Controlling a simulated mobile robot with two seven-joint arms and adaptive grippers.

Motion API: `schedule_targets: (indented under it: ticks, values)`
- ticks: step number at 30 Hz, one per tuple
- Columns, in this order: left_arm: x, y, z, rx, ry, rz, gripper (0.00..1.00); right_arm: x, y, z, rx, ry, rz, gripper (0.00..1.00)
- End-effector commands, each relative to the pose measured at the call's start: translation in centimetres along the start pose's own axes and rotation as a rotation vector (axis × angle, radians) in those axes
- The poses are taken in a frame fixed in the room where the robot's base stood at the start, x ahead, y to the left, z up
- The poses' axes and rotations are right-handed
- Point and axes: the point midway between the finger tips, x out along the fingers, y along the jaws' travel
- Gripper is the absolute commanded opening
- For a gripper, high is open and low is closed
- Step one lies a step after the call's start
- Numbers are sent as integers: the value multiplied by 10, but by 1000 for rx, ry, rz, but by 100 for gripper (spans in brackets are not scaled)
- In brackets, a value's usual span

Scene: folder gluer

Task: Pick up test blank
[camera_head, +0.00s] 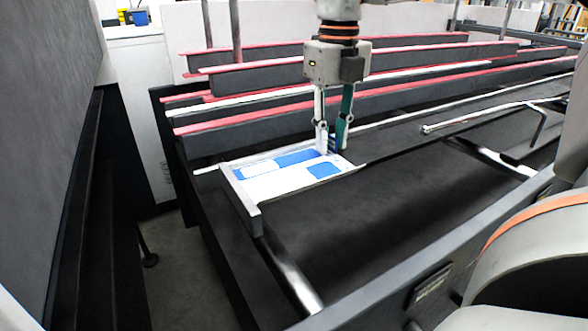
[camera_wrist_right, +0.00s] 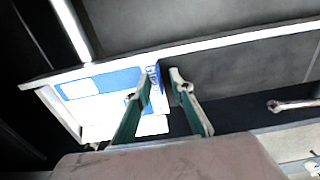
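The test blank (camera_head: 268,182), a flat white sheet with blue printed panels, lies at the near left end of the machine's dark bed. In the right wrist view the blank (camera_wrist_right: 98,86) fills the left side, partly hidden by a finger. My right gripper (camera_head: 332,150) points down at the blank's far right edge. In the wrist view its green-and-grey fingertips (camera_wrist_right: 165,78) stand apart, one over the blank's printed edge and one over the dark surface beyond. I cannot tell whether they touch the blank. My left gripper is not in view.
A pale stop bar (camera_head: 241,200) borders the blank on its left. Dark rails with red tops (camera_head: 240,118) run behind it. The dark belt (camera_head: 400,215) to the right is clear. A metal rod (camera_head: 470,119) lies farther right.

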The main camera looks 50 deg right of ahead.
Motion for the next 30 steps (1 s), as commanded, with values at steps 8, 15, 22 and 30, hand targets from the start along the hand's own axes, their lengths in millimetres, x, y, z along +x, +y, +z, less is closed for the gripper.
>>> schedule_targets:
  ticks: [8, 15, 22, 30]
  values:
    - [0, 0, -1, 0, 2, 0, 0, -1, 0, 0, 0, -1, 0, 0]
    - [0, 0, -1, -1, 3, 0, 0, -1, 0, 0, 0, 0, 0, 0]
    - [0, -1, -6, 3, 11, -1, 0, -13, 0, 0, 0, -2, 0, 0]
    - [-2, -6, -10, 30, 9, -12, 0, -66, -1, -1, 2, -13, 0, 0]
